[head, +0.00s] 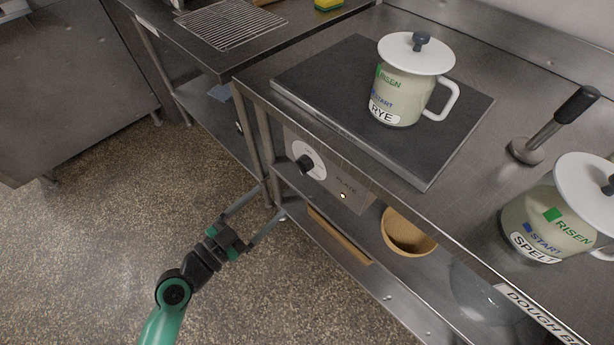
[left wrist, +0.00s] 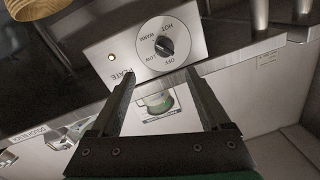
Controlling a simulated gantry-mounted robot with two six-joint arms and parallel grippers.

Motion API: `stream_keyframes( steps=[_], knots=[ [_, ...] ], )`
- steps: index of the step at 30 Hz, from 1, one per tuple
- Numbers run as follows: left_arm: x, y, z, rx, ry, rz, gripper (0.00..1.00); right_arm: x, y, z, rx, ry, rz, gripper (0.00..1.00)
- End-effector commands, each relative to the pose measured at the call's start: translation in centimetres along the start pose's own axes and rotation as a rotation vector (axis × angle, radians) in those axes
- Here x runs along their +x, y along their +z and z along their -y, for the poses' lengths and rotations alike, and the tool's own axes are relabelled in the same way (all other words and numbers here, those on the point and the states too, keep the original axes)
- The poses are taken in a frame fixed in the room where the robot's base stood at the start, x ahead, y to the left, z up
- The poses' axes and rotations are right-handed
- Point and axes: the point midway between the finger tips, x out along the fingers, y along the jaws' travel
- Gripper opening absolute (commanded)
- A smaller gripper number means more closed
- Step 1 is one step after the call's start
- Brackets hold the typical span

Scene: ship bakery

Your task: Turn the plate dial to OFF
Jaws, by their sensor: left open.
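The plate dial is a black knob (head: 305,163) on a round white scale, set in a metal panel (head: 345,188) marked PLATE on the front of the bench. The left wrist view shows the knob (left wrist: 165,46) upside down, ringed by OFF, LOW, WARM and HOT. I cannot tell surely which mark it points at. A small light (left wrist: 111,57) glows on the panel. My left gripper (head: 272,200) is open and empty, below and left of the dial, apart from it. In the left wrist view its fingertips (left wrist: 160,74) lie just short of the dial.
A RYE jug (head: 400,95) with a white lid stands on the dark hot plate (head: 325,72). A SPELT jug (head: 548,222) and a black-handled tool (head: 550,125) stand to the right. A tan bowl (head: 408,235) sits on the shelf below. The floor at left is clear.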

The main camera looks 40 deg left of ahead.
Motion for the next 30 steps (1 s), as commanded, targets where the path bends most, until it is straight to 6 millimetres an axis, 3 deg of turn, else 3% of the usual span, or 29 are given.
stream_keyframes(
  steps=[8,21,30],
  knots=[
    [0.9,0.1,0.5,0.001,-0.011,0.005,0.8,0.2,-0.2,0.0,0.0,0.0,0.0,0.44],
    [9.9,0.2,0.6,0.001,-0.012,0.003,0.8,0.9,-0.8,0.0,0.0,0.0,0.0,0.44],
    [11.6,0.3,0.6,0.001,-0.012,0.005,0.8,0.9,-0.8,0.0,0.0,0.0,0.0,0.44]
  ],
)
